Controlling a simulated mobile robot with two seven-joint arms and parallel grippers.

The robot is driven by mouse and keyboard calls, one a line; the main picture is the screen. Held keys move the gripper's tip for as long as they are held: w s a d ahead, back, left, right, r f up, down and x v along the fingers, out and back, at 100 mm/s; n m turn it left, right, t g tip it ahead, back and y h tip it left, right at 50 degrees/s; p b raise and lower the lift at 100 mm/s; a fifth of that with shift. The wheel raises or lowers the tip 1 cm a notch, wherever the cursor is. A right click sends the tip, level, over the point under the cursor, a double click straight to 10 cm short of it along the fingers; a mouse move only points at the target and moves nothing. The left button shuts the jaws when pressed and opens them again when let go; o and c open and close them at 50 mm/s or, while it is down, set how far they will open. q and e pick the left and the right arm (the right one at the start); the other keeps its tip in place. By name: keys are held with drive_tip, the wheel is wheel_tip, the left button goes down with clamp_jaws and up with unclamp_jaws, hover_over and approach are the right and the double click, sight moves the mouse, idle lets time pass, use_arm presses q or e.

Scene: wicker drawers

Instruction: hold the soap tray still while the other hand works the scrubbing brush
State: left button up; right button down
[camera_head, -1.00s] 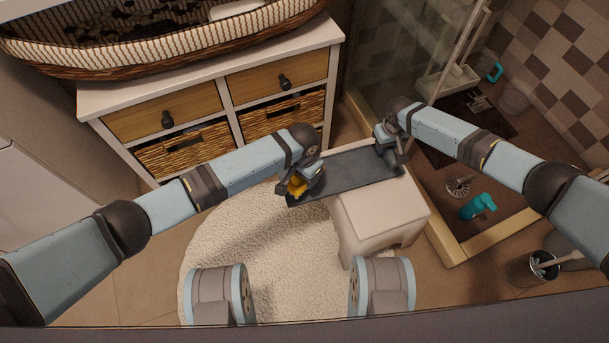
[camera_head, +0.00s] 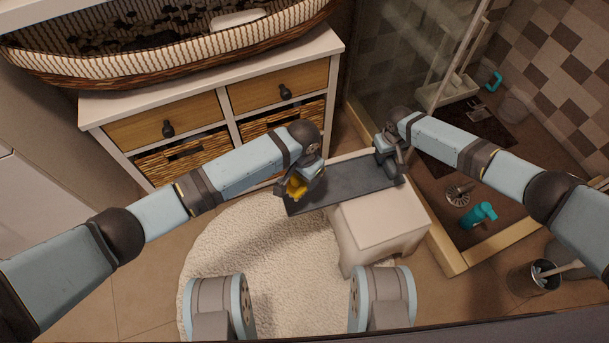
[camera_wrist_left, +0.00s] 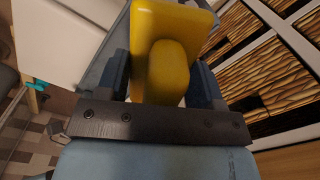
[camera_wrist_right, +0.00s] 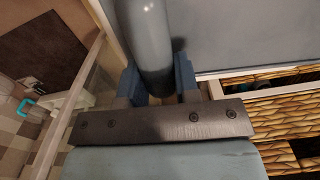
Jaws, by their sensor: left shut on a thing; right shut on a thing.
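The soap tray (camera_head: 352,182) is a long dark grey slab, its right part over the white stool and its left end past the stool's edge. My right gripper (camera_head: 391,166) is at its far right end, shut on a grey rounded bar (camera_wrist_right: 147,35) that looks like the tray's handle. My left gripper (camera_head: 290,191) is over the tray's left end, shut on the yellow scrubbing brush (camera_head: 297,187). The brush also fills the middle of the left wrist view (camera_wrist_left: 166,65). Whether its underside touches the tray is hidden.
The white stool (camera_head: 380,215) stands on a round cream rug (camera_head: 240,240). A wooden cabinet with wicker drawers (camera_head: 205,125) is behind the left arm. The shower tray's raised edge (camera_head: 450,240) is at right, with a teal bottle (camera_head: 478,215) inside. A brush holder (camera_head: 533,277) stands at lower right.

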use_arm(q)
drive_tip(key=shift+w, duration=0.1)
drive_tip(key=w+d, duration=0.2)
drive_tip(key=w, duration=0.3)
drive_tip(key=shift+d+f, duration=0.15)
drive_tip(key=shift+d, duration=0.25)
drive_tip(key=shift+f, duration=3.35)
drive_tip(key=shift+a+f, duration=0.4)
drive_tip(key=shift+a, duration=0.15)
drive_tip(key=shift+s+a+f, duration=0.1)
drive_tip(key=shift+s+a, duration=0.1)
drive_tip(key=shift+a, duration=0.55)
drive_tip(key=shift+s+a+f, duration=0.1)
drive_tip(key=shift+s+a, duration=0.1)
drive_tip(key=shift+a, duration=0.55)
drive_tip(key=shift+w+d, duration=0.25)
drive_tip(key=shift+d, duration=0.75)
drive_tip(key=shift+w+d, duration=0.2)
drive_tip(key=shift+d, duration=0.75)
drive_tip(key=shift+d+r, duration=0.1)
drive_tip(key=shift+d, duration=0.05)
drive_tip(key=shift+r, duration=3.95)
